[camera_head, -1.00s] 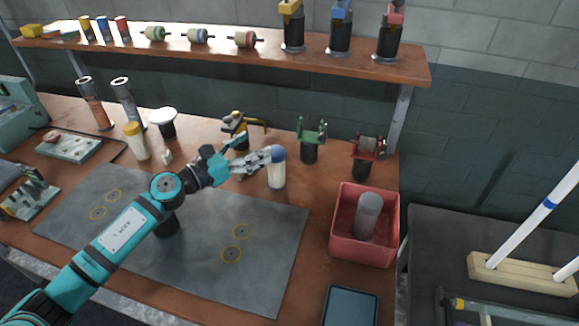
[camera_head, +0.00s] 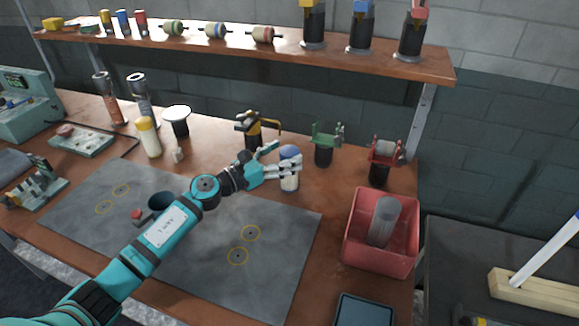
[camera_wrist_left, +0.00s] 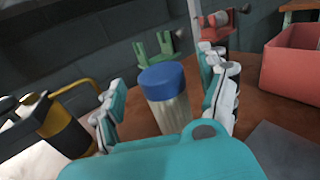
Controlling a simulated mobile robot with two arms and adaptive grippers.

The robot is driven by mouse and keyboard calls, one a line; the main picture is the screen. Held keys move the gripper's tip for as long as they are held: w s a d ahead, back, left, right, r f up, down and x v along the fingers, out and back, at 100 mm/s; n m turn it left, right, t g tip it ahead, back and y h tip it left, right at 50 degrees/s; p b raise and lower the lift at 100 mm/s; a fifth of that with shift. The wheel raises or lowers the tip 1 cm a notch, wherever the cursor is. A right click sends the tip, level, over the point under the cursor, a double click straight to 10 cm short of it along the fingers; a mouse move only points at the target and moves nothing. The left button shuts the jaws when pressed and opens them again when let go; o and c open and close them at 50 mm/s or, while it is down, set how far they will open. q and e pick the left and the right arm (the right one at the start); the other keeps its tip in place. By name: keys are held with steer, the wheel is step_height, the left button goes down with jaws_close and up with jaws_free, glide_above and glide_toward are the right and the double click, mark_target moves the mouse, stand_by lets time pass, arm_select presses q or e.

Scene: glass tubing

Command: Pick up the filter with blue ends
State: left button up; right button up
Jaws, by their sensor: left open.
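The filter with blue ends (camera_head: 289,180) stands upright on the brown workbench, just past the grey mat's back edge. Its blue cap and pale body show in the left wrist view (camera_wrist_left: 165,95). My left gripper (camera_head: 280,165) is open at the filter, and its fingers partly cover it in the head view. In the left wrist view, the open fingers (camera_wrist_left: 165,105) stand on either side of the filter, with a visible gap on each side. The filter's lower end is hidden there by my gripper's body. My right gripper is in neither view.
Behind the filter stand a yellow-and-black holder (camera_head: 252,132), a green holder (camera_head: 324,150) and a red holder (camera_head: 380,172). A red bin (camera_head: 354,252) with a clear cylinder is to the right. A yellow-capped filter (camera_head: 149,140) stands left. The grey mat (camera_head: 275,260) is mostly clear.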

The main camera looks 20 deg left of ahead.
arm_select(q)
steer(key=shift+x, duration=1.15)
steer(key=c, duration=1.5)
